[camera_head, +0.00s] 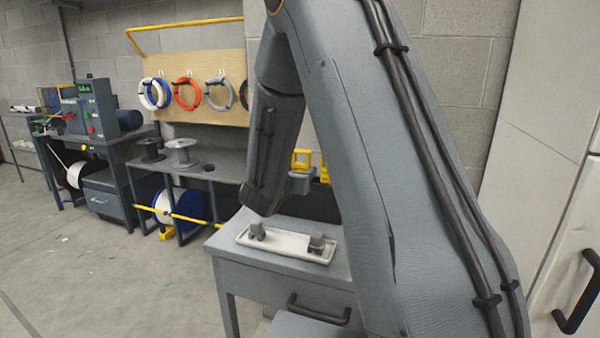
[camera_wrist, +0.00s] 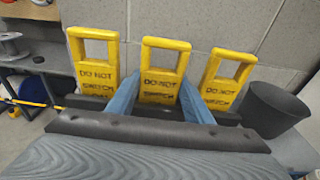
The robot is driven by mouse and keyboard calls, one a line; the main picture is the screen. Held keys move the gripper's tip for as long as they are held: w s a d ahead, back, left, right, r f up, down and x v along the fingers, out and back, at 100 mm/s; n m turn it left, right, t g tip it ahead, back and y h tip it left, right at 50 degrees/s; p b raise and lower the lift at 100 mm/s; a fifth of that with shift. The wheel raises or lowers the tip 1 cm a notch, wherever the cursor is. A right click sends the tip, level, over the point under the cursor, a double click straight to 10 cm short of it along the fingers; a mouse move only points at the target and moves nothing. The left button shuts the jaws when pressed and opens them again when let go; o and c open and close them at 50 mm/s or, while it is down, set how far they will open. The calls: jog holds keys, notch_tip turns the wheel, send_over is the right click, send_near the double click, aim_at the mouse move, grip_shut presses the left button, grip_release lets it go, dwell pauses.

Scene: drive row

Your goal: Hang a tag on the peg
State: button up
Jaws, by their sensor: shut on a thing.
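Three yellow tags with square openings and "DO NOT SWITCH" lettering stand upright in a row in the wrist view: a left tag (camera_wrist: 93,62), a middle tag (camera_wrist: 163,60) and a right tag (camera_wrist: 225,80). My gripper (camera_wrist: 161,92) has its two blue fingers on either side of the middle tag and is shut on it. The lower ends of the tags are hidden behind my gripper, so I cannot tell whether the middle one is clear of its support. In the head view, yellow tags (camera_head: 302,160) show partly behind my arm. I cannot pick out the tag's peg.
A dark bin (camera_wrist: 275,108) stands right of the tags. In the head view, a white tray (camera_head: 285,245) with grey parts lies on a grey cabinet (camera_head: 240,262). Coils hang on a wooden board (camera_head: 222,72). A white door (camera_head: 572,240) is at right; floor at left is clear.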

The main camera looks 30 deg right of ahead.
jog(key=shift+r+p, duration=1.25)
jog(key=shift+r, duration=1)
jog(key=p+v, duration=0.2)
jog(key=v, duration=0.6)
jog(key=shift+r, duration=0.35)
jog(key=shift+r, duration=0.1)
